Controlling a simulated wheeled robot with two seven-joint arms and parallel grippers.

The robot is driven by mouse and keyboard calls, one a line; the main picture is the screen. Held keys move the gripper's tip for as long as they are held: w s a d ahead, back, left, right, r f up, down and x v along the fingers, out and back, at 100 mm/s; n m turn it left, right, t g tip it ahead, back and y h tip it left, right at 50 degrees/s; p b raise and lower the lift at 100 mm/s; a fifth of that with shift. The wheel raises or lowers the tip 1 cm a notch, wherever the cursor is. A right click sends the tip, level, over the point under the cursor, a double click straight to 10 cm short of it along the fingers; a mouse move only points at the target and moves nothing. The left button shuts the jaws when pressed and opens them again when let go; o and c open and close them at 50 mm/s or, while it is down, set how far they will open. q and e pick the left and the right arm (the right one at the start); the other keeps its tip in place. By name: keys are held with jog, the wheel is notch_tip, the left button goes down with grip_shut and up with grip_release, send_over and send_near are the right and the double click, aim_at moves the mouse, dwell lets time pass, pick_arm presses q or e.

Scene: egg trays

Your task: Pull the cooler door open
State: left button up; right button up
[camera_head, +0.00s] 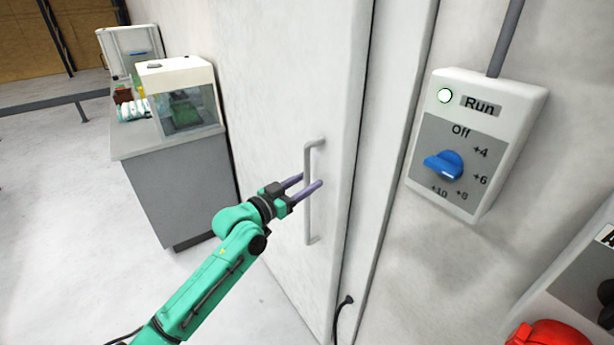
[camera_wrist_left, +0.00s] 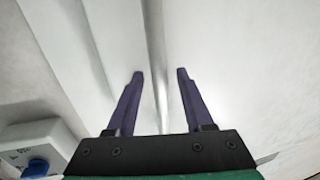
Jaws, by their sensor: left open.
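The cooler door (camera_head: 270,90) is a tall pale panel, and a dark seam shows along its right edge next to the frame. I cannot tell from this whether it is fully shut. Its vertical bar handle (camera_head: 308,215) is light grey. My left gripper (camera_head: 307,184) is open at the handle's middle height, with one purple finger on each side of the bar in the head view. In the left wrist view the bar (camera_wrist_left: 155,50) runs between the two spread fingers (camera_wrist_left: 160,75). Contact with the bar cannot be made out. My right gripper is not in view.
A control box (camera_head: 478,140) with a blue knob (camera_head: 443,166) and a lit lamp is on the wall to the right. A grey cabinet (camera_head: 178,195) with a glass-fronted case (camera_head: 185,108) stands left of the door. A red object (camera_head: 550,334) is at lower right. Floor at left is clear.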

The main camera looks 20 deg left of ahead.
pick_arm(q)
jog(key=shift+w+d, duration=0.15)
jog(key=shift+w, duration=0.1)
jog(key=shift+s, duration=0.1)
grip_shut()
dwell(1.2)
